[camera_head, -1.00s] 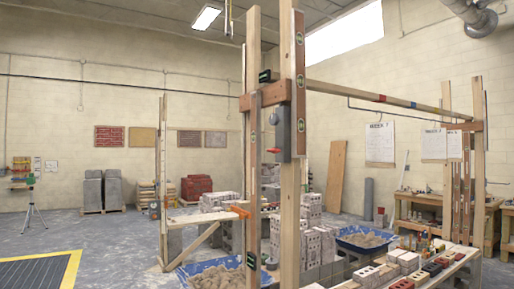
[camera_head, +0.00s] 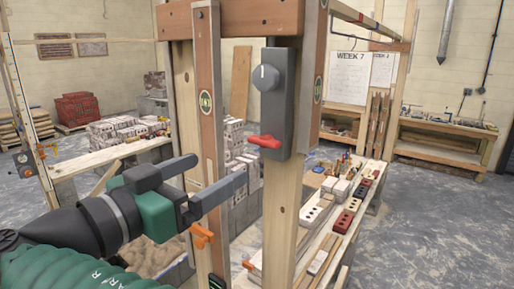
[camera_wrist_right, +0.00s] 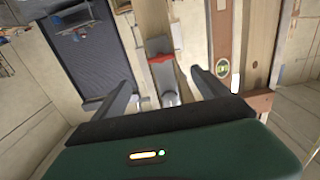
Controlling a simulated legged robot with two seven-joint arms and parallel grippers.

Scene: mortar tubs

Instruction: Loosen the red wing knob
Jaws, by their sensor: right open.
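The red wing knob (camera_head: 265,141) sticks out from the lower part of a grey box (camera_head: 284,112) on a wooden post. A round grey knob marked 1 (camera_head: 268,80) sits above it. My right gripper (camera_head: 218,171) is open and empty, left of the red knob and a little lower in the head view, apart from it. In the right wrist view the red wing knob (camera_wrist_right: 160,58) shows between and beyond the two open fingers (camera_wrist_right: 163,92). My left gripper is not in view.
Wooden posts (camera_head: 278,220) and a cross beam (camera_head: 230,17) stand close to my right gripper. An orange clamp (camera_head: 201,236) sits low on the left post. A plank bench with bricks (camera_head: 343,222) lies behind, right. Open floor (camera_head: 430,220) shows at the right.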

